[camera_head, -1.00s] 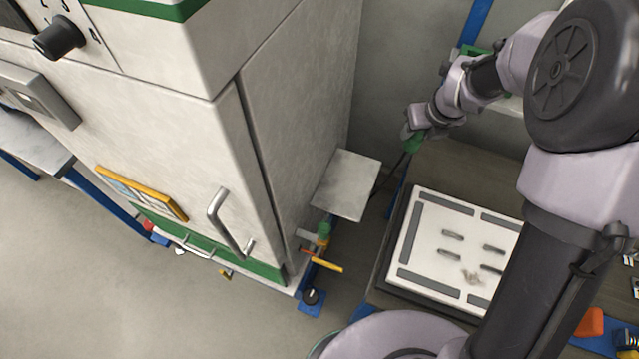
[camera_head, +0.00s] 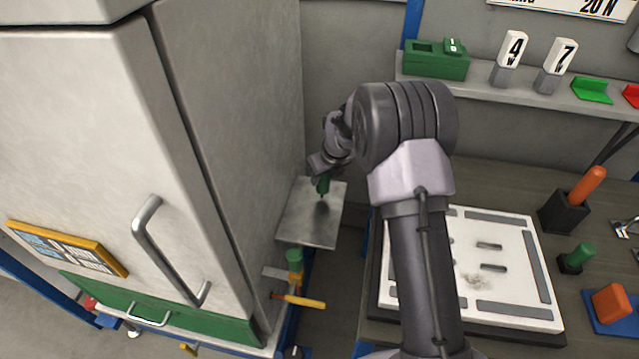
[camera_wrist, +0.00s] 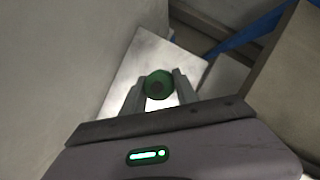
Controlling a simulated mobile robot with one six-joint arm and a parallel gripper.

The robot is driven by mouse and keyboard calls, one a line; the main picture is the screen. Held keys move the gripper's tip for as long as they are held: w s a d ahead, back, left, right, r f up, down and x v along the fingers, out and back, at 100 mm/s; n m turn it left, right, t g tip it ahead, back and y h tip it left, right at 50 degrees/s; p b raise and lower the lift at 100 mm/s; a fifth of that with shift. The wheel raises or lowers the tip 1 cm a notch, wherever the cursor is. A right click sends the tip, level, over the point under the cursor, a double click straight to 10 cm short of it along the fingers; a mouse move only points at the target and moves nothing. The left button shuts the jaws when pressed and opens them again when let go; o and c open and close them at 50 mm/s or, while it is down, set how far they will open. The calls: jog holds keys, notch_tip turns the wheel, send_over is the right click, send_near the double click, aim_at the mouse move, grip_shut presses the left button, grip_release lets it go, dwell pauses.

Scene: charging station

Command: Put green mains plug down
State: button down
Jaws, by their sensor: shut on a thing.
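The green mains plug (camera_head: 323,185) hangs in my gripper (camera_head: 322,172), over the small metal shelf (camera_head: 305,228) on the side of the big cabinet. In the wrist view the plug (camera_wrist: 158,85) sits between the two fingers of my gripper (camera_wrist: 158,92), with the shelf (camera_wrist: 135,68) behind it. A dark spot shows on the shelf just below the plug. I cannot tell whether the plug touches the shelf.
The tall cabinet (camera_head: 235,130) stands close on the left. A yellow-handled valve (camera_head: 300,301) juts out below the shelf. A workbench with a white plate (camera_head: 520,270) lies right, under a wall shelf (camera_head: 480,85) holding a green box (camera_head: 436,60).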

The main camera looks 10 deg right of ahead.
aim_at(321, 181)
jog(key=shift+w+f, duration=0.2)
jog(key=shift+w, duration=0.55)
jog(key=shift+w+f+b, duration=0.2)
jog(key=shift+f+b, duration=0.05)
jog(key=shift+b, duration=0.05)
jog(key=shift+a+f+b, duration=0.1)
jog(key=shift+f+b, duration=0.65)
jog(key=shift+f, duration=0.65)
jog(key=shift+f, duration=0.15)
jog(key=c, duration=0.9)
grip_release()
jog(key=shift+c, duration=0.2)
